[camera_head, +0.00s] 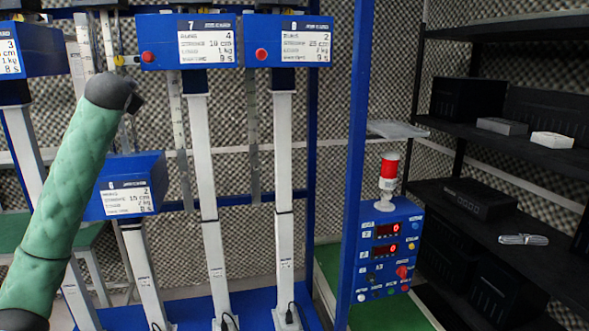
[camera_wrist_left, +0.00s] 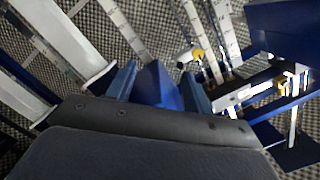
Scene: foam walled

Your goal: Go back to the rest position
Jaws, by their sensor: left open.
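My left arm comes in from the lower left of the head view in a green sleeve and ends in a dark wrist part near the blue boxes; its fingers are not clear there. In the left wrist view my left gripper (camera_wrist_left: 158,90) is open, its two fingers apart, with nothing seen held between them. A blue surface shows behind the gap. My right gripper is in neither view.
Blue boxes numbered 7 (camera_head: 208,52) and 8 (camera_head: 289,50) stand on white columns, with box 6 (camera_head: 125,195) lower beside my arm. A control box (camera_head: 387,245) with a red-white lamp (camera_head: 388,178) and dark shelves (camera_head: 505,127) stand to the right.

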